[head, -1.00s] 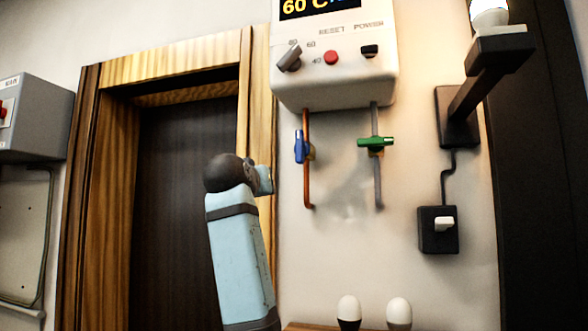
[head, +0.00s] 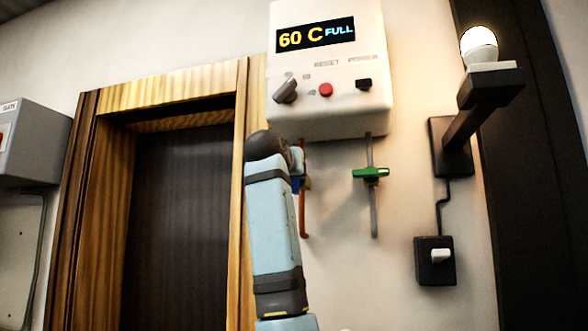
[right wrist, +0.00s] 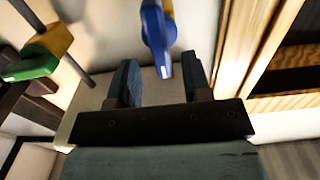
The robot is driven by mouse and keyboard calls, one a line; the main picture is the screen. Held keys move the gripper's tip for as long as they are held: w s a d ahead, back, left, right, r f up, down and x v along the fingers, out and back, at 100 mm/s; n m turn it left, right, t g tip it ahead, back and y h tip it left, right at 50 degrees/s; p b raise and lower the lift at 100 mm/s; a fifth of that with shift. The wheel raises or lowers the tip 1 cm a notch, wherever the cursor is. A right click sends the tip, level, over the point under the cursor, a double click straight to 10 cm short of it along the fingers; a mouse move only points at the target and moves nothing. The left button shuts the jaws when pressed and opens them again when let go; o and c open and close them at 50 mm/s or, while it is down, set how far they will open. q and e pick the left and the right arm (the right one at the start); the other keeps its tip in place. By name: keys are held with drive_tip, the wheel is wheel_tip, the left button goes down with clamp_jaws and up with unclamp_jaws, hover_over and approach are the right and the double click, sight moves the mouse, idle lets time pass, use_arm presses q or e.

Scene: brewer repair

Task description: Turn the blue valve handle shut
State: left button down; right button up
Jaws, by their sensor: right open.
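The blue valve handle (head: 296,184) sits on the copper pipe (head: 302,215) under the white heater, mostly hidden behind my right arm in the head view. In the right wrist view the blue handle (right wrist: 157,38) hangs downward, its tip showing in the gap between the fingers. My right gripper (right wrist: 162,80) is open, one finger to each side of that tip. I see no contact, and I cannot tell how deep the handle lies between the fingers. My left gripper is not in view.
A green valve handle (head: 370,173) sits crosswise on the grey pipe to the right. The white heater (head: 330,90) with its knob, red button and display is just above. A lit bulb lamp (head: 480,45) and a wall switch (head: 435,260) are farther right. A wooden door frame (head: 95,210) stands left.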

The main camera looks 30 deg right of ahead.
drive_tip(key=shift+x, duration=1.65)
clamp_jaws()
